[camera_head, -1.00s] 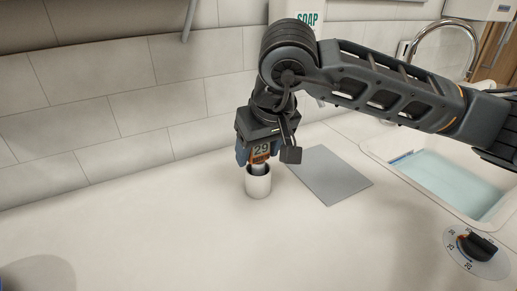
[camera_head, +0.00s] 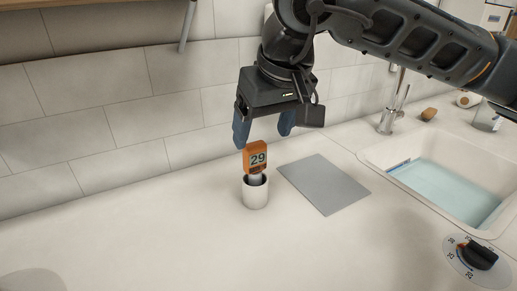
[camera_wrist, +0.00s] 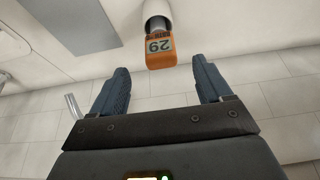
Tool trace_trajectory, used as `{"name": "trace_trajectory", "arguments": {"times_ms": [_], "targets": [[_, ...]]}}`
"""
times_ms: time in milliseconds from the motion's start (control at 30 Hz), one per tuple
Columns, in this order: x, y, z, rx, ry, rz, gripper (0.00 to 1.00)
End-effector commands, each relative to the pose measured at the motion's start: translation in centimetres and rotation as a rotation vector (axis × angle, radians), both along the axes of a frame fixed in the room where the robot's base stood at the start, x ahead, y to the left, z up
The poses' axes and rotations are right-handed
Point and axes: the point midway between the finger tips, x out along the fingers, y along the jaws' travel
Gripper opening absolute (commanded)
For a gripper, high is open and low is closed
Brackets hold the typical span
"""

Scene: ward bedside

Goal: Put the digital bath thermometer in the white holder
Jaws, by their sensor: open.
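The digital bath thermometer (camera_head: 257,157) has an orange head with a display reading 29. It stands nearly upright with its lower end inside the white holder (camera_head: 255,194), a small round cup on the counter. My gripper (camera_head: 264,132) is above and behind the thermometer, open and empty, its blue fingers apart from it. In the wrist view the thermometer head (camera_wrist: 160,50) lies beyond the gap between the open fingers (camera_wrist: 162,75), and part of the holder (camera_wrist: 157,10) shows at the top edge.
A grey flat mat (camera_head: 323,184) lies right of the holder. A dial (camera_head: 477,256) is at the lower right. The tiled wall is close behind; the counter's left and front are clear.

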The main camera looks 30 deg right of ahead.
Motion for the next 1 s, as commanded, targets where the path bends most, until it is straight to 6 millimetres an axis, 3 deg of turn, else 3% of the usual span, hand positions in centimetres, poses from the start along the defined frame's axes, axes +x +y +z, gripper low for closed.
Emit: {"name": "trace_trajectory", "arguments": {"times_ms": [100,300,1000], "targets": [[-0.7,0.0,1.7,-0.003,-0.002,0.001,0.78],[-1.3,0.0,3.0,-0.001,0.000,0.001,0.78],[-1.3,0.0,3.1,0.000,0.001,0.001,0.78]]}}
